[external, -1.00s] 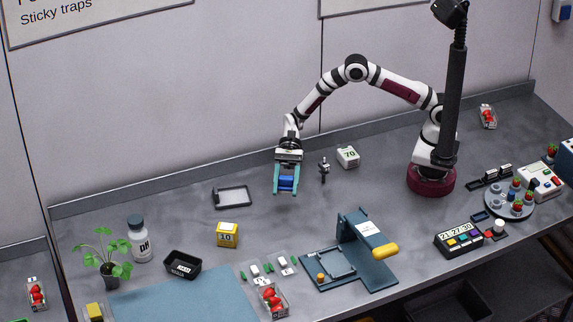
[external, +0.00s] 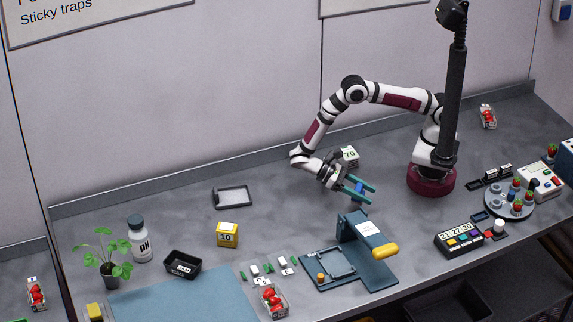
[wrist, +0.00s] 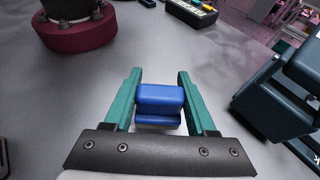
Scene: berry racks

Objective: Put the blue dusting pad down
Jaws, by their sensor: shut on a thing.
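The blue dusting pad (wrist: 160,98) sits between the two teal fingers of my gripper (wrist: 160,88) in the wrist view. In the external view the pad (external: 359,188) shows as a small blue patch between the fingers of my gripper (external: 362,190). My gripper is shut on the pad and tilted, with its fingers reaching toward the lower right. It is behind the blue press-like stand (external: 352,230). I cannot tell for sure whether the pad touches the bench.
The stand with a yellow handle (external: 385,250) is close in front of my gripper. A white block marked 70 (external: 349,155) is just behind it. A button box (external: 458,238) and a round rack with berries (external: 509,200) are to the right. Bare bench lies between.

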